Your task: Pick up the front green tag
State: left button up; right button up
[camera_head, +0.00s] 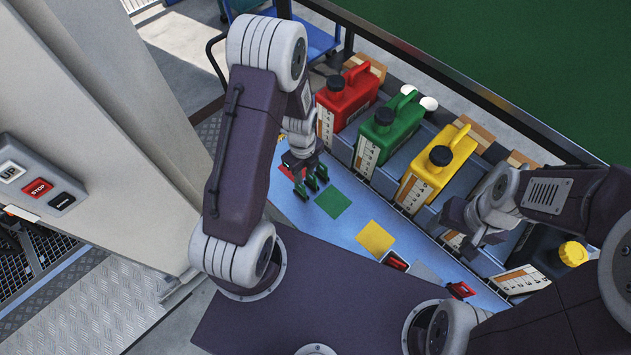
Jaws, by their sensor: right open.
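Small green tags (311,183) stand close together on the blue bench top, right at the fingertips of my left gripper (303,172). The gripper partly covers them, so I cannot tell which is the front one or whether the fingers touch it. The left gripper points down, and its jaw gap is too small to read. A flat green square (333,203) lies on the bench just right of and below the tags. My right gripper (466,232) is open and empty, over the right part of the bench near the yellow can (437,166).
Red (346,100), green (389,132) and yellow cans stand in a row behind the bench top (300,213), with a dark yellow-capped can (556,255) at right. A yellow square (376,239) and red-and-black pieces (396,261) lie nearer. A control panel (38,180) is at left.

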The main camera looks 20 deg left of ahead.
aim_at(302, 190)
pick_arm(q)
jog(key=shift+s+a+f, duration=0.2)
jog(key=shift+s+f, duration=0.4)
jog(key=shift+s+a+r, duration=0.1)
jog(key=shift+s+r, duration=0.05)
jog(key=shift+s, duration=0.1)
jog(key=shift+f, duration=0.3)
jog(key=f, duration=0.1)
jog(key=f+b, duration=0.1)
jog(key=shift+w+f, duration=0.2)
jog(key=shift+f, duration=0.5)
notch_tip(302, 190, down, 5)
jog(key=shift+a+f+b, duration=0.1)
jog(key=shift+a+b, duration=0.05)
jog(key=shift+b, duration=0.6)
pick_arm(e)
jog(key=f, duration=0.1)
jog(key=s+f, duration=0.1)
jog(key=shift+a+f, duration=0.2)
jog(key=shift+f, duration=0.1)
pick_arm(q)
grip_shut()
